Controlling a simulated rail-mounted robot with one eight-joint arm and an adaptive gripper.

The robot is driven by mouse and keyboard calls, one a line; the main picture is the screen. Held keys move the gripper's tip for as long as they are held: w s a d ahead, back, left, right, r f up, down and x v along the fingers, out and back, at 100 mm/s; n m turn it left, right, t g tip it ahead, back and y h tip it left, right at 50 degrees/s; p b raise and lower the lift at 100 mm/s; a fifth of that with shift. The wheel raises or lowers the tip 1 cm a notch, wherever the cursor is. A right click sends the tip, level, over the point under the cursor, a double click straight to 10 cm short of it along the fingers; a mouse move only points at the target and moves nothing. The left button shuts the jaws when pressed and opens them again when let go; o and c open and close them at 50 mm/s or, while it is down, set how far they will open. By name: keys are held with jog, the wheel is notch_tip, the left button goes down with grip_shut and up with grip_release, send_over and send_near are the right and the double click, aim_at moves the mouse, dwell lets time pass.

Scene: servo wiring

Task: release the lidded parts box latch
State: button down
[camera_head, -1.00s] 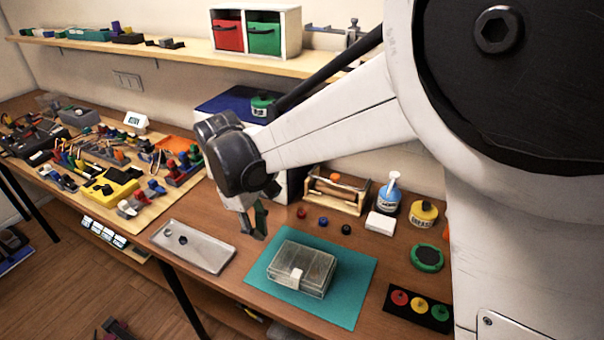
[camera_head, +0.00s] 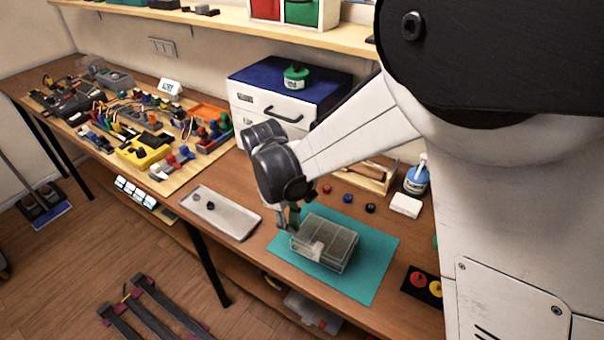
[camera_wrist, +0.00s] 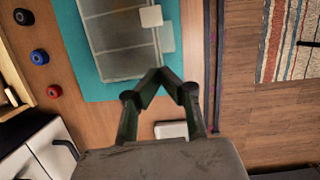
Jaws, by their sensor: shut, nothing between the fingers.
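The lidded parts box (camera_head: 338,238) is a clear, greyish box with compartments, lying flat on a teal mat (camera_head: 376,262). A pale latch tab (camera_head: 317,250) sits on its front long side. In the wrist view the box (camera_wrist: 115,40) is at the upper middle, with the pale latch (camera_wrist: 151,16) on its right edge. The lid looks down. My gripper (camera_head: 291,226) is beside the box's left end in the head view. In the wrist view its fingertips (camera_wrist: 163,72) meet, empty, just below the box's near end. I cannot tell their exact height.
A grey metal tray (camera_head: 232,217) lies left of the mat. Small red, blue and black knobs (camera_head: 348,198) sit behind the box. A white drawer unit with a blue top (camera_head: 285,80) stands behind my arm. A white block (camera_head: 405,206) is at right. The table's front edge is close.

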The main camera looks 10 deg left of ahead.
aim_at(311, 248)
jog(key=shift+s+d+f, duration=0.1)
jog(key=shift+d+f, duration=0.2)
jog(key=shift+f, duration=0.25)
jog(key=shift+s+d+f, duration=0.1)
jog(key=shift+d+f, duration=0.2)
jog(key=shift+f, duration=0.25)
jog(key=shift+s+d+r+p, duration=0.1)
jog(key=shift+s+d+p, duration=0.1)
jog(key=shift+d, duration=0.35)
jog(key=shift+s+d+p, duration=0.2)
jog(key=shift+d, duration=0.35)
jog(key=shift+s+d, duration=0.2)
jog(key=shift+d, duration=0.25)
